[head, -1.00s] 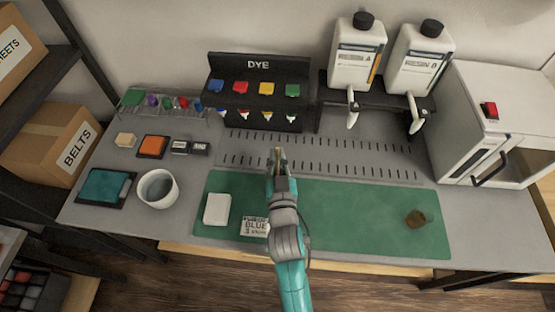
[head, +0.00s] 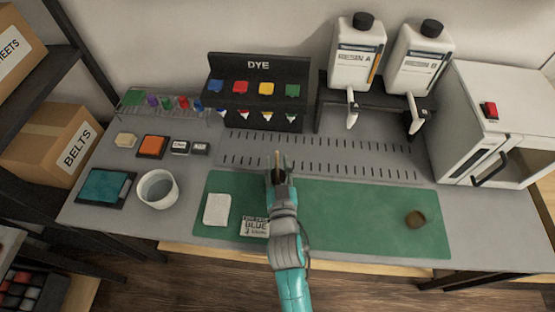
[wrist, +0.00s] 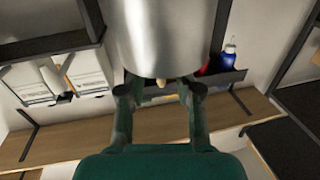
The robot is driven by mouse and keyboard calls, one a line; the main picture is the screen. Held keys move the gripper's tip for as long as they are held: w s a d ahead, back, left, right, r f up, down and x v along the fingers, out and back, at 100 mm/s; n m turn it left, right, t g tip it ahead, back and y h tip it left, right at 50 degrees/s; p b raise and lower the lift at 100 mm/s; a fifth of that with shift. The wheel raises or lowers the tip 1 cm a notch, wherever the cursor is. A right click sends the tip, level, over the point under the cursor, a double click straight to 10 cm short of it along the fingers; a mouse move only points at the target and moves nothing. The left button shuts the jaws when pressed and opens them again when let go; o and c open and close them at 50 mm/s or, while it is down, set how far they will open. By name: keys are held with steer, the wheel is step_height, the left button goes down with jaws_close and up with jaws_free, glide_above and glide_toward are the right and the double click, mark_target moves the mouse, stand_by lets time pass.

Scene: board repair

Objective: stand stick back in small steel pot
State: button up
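A shiny steel cylinder (wrist: 163,35), likely the small steel pot, fills the top middle of the wrist view. Its edge lies right by the tan tip and it hides part of the finger area. I cannot pick it out in the head view.
A pale cup (head: 158,188) stands left. Behind are the dye rack (head: 258,90), two resin bottles (head: 355,60) and a white oven (head: 490,120).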

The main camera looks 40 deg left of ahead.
steer(key=v, duration=0.9)
steer(key=shift+s+r, duration=0.3)
steer(key=shift+s, duration=0.15)
steer(key=shift+a, duration=0.1)
steer(key=d+f, duration=0.1)
steer(key=d, duration=0.3)
steer(key=s+d+f+h, duration=0.1)
steer(key=d, duration=0.3)
steer(key=d+f+m+h, duration=0.1)
steer(key=d+f, duration=0.1)
steer(key=d, duration=0.2)
steer(key=shift+s+d+t, duration=0.25)
steer(key=shift+d+t, duration=0.05)
steer(key=shift+t, duration=0.1)
steer(key=s+d+f+m+h, duration=0.1)
steer(key=s+d, duration=0.1)
steer(key=d, duration=0.3)
steer(key=s+d+f+m+h, duration=0.1)
steer(key=s+d+h, duration=0.15)
steer(key=d, duration=0.35)
steer(key=s+d+r+m+h, duration=0.2)
steer(key=s+d+r+h, duration=0.1)
steer(key=s+d, duration=0.4)
steer(key=s+d+r+m+h, duration=0.3)
steer(key=s+d, duration=0.4)
steer(key=s, duration=0.2)
steer(key=shift+s+d+r+t+h, duration=0.2)
steer(key=shift+d+r+t+h, duration=0.1)
steer(key=shift+t+h, duration=0.1)
